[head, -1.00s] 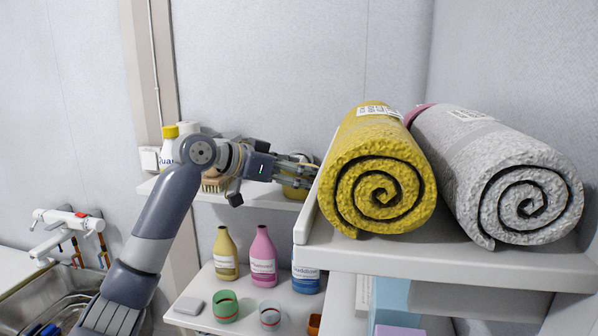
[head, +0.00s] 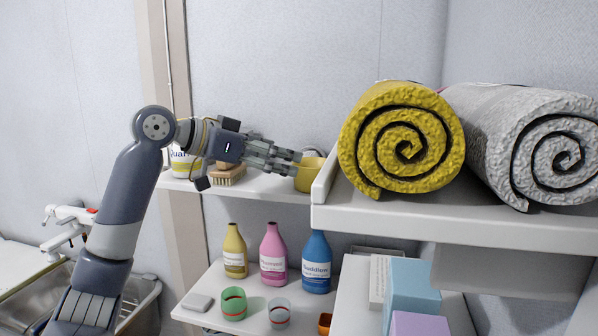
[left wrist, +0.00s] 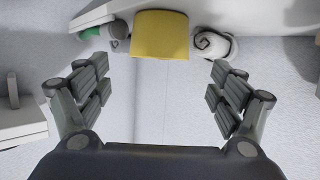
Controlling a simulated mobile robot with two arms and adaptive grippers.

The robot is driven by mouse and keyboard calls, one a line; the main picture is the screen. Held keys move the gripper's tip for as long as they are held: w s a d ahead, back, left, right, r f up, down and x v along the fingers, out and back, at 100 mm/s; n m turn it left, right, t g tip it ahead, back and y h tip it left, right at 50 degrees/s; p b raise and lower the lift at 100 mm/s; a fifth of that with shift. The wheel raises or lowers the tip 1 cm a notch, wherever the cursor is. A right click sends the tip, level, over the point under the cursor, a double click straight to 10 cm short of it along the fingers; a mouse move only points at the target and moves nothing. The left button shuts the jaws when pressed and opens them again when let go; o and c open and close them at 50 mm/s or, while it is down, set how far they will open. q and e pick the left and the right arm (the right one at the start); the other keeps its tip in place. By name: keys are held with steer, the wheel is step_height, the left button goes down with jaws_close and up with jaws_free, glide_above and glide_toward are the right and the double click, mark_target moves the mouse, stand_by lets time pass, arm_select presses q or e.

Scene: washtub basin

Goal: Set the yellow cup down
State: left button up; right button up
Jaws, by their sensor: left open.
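The yellow cup (head: 311,177) is at the right end of the upper wall shelf (head: 265,189), beside the white side panel of the towel shelf. It looks upright and appears to stand on the shelf. My left gripper (head: 297,163) is open to the left of the cup, its fingertips close to or overlapping the cup in the head view. In the left wrist view a smooth yellow shape (left wrist: 160,35), seemingly the cup, lies beyond the spread fingers (left wrist: 160,90), with empty space between them. My right gripper is in neither view.
A brush (head: 228,175) and a bottle (head: 182,161) share the upper shelf. Yellow (head: 400,140) and grey (head: 535,145) rolled towels lie on the right shelf (head: 430,221). Bottles (head: 273,255) and cups (head: 233,303) stand below. A sink (head: 28,285) is at lower left.

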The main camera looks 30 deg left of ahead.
arm_select(q)
steer(key=shift+b+v, duration=0.3)
steer(key=shift+v, duration=1.25)
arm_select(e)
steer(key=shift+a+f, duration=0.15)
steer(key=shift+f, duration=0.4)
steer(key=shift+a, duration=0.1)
